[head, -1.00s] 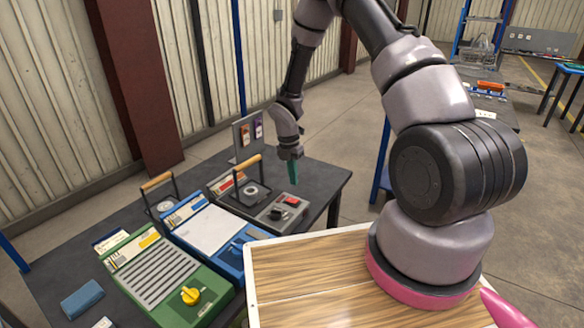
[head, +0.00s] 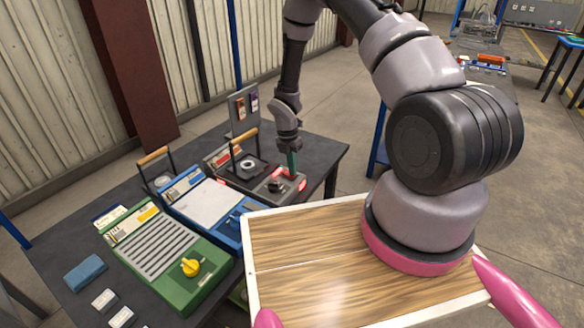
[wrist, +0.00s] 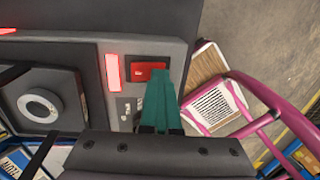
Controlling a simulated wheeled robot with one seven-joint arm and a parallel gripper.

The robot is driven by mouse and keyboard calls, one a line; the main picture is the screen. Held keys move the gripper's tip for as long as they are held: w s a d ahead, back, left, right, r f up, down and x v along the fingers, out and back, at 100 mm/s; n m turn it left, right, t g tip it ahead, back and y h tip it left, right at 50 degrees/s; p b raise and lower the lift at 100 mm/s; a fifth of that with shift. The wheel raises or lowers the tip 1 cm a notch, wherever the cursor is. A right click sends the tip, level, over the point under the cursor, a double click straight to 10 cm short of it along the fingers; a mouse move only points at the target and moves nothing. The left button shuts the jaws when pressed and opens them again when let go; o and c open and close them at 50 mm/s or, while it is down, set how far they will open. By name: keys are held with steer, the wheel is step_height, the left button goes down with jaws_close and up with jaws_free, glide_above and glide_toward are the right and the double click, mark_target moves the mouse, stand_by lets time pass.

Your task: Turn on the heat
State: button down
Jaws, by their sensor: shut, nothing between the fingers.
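The dark grey furnace unit (head: 222,166) stands at the back right of the bench, with a round-topped block and an arched wooden-grip handle. Its front panel carries a black knob (head: 275,186) and a red rocker switch (wrist: 147,73). A red indicator strip (wrist: 112,72) beside the switch is glowing, and red glow also shows on the panel in the head view. My gripper (head: 292,168) points down at the panel, its teal fingers shut and empty. In the wrist view the fingertips (wrist: 160,74) are at the switch's right end and partly hide it; contact is likely but not certain.
A blue unit (head: 205,203) stands beside it, then a green unit (head: 165,255) with a yellow knob (head: 190,267). A small blue block (head: 84,272) lies at the bench's left. A panel stand (head: 243,108) rises behind the furnace unit.

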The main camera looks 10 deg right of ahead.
steer(key=shift+f, duration=0.1)
steer(key=shift+w+a+r, duration=0.2)
steer(key=shift+w+a, duration=0.3)
steer(key=shift+a, duration=0.05)
